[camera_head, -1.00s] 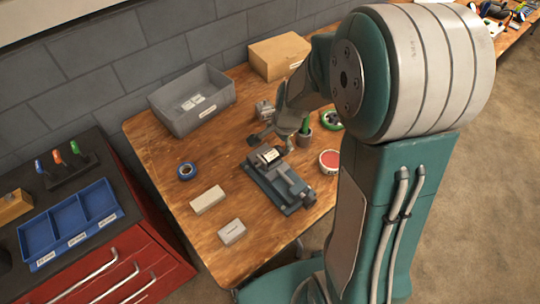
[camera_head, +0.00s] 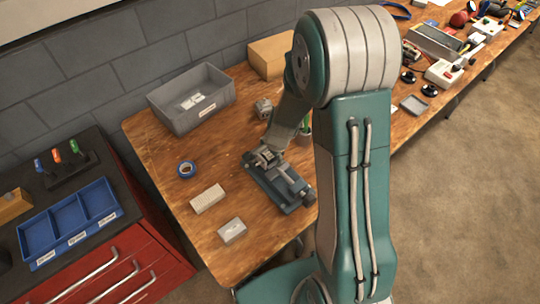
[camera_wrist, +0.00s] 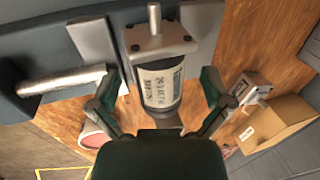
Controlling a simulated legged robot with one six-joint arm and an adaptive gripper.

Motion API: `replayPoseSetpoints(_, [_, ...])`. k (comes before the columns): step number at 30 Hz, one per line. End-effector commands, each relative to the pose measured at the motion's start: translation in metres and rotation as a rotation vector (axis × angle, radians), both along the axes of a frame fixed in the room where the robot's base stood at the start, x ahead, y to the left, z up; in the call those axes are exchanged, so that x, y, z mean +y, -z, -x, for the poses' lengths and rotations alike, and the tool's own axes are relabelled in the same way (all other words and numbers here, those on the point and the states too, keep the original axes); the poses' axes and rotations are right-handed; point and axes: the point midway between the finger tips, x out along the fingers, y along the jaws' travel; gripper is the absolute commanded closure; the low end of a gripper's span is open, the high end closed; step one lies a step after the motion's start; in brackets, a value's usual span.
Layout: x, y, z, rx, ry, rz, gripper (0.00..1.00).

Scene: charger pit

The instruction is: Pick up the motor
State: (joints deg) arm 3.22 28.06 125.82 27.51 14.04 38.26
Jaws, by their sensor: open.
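The motor (camera_wrist: 162,85), a silver cylinder with a printed label, a square metal end and a short shaft, shows in the wrist view at upper centre. It lies by a blue-grey vise-like fixture (camera_head: 285,188); I cannot tell whether it is clamped. My gripper (camera_wrist: 160,95) is open, with one green finger on each side of the motor. Visible gaps remain between the fingers and its body. In the head view my gripper (camera_head: 266,155) is low over the fixture's far end and mostly hides the motor.
A grey bin (camera_head: 190,108) and a cardboard box (camera_head: 272,55) stand at the back. A small grey machine part (camera_head: 263,108) is behind my gripper.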

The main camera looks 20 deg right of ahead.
Motion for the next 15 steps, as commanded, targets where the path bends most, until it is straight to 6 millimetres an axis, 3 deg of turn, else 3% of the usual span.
replayPoseSetpoints(1, [0.0000,-0.0001,0.0000,0.000,0.000,0.000,0.00])
replayPoseSetpoints(6, [-0.0001,-0.0002,0.0000,0.000,0.000,0.000,0.76])
replayPoseSetpoints(8, [-0.0001,0.0000,-0.0002,0.000,0.000,0.000,1.00])
replayPoseSetpoints(15, [-0.0002,0.0000,-0.0006,0.000,0.000,0.000,1.00])
